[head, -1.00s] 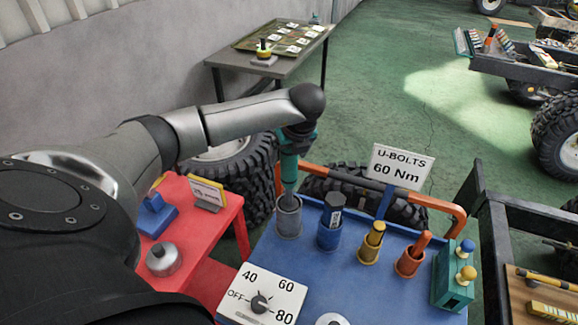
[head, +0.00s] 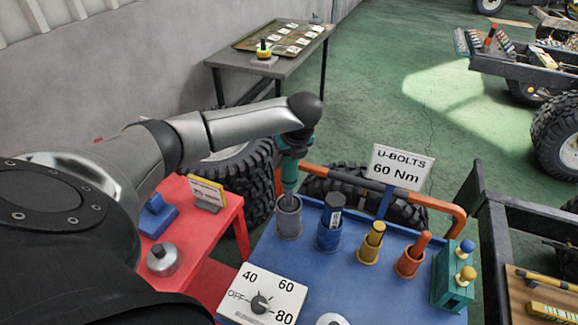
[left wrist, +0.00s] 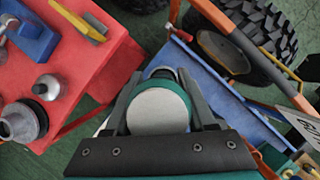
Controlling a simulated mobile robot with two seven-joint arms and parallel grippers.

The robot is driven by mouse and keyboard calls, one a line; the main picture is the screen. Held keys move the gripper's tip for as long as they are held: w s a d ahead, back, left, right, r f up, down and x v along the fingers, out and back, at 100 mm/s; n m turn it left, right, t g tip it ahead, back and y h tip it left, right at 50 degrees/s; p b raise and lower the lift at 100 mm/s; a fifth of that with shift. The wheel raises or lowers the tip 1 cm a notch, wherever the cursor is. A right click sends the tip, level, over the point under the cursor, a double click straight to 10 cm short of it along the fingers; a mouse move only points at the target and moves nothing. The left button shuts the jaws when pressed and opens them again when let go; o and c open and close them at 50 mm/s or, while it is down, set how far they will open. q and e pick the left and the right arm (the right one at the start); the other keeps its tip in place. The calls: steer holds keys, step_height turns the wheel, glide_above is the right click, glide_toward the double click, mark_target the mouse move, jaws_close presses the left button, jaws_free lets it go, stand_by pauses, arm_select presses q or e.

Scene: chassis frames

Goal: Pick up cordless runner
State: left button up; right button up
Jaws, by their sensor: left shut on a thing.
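The cordless runner (head: 289,172) is a teal tool standing upright, with its lower end in the grey cup (head: 289,222) at the far left of the blue cart top (head: 345,265). My left gripper (head: 294,145) is shut around its upper part. In the left wrist view the runner (left wrist: 160,110) shows as a round pale grey end with a teal rim between my two fingers (left wrist: 160,122). Its tip is hidden inside the cup. My right gripper is not in view.
A blue cup (head: 329,236), a yellow holder (head: 370,248) and an orange holder (head: 410,262) stand to the right. A dial plate (head: 262,296) lies in front. Behind are the orange cart handle (head: 458,222) and a "U-BOLTS 60 Nm" sign (head: 401,168). A red table (head: 225,222) is at left.

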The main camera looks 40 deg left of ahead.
arm_select(q)
jaws_close()
steer(key=shift+w+r, duration=0.15)
stand_by(0.4)
steer(key=shift+r, duration=0.1)
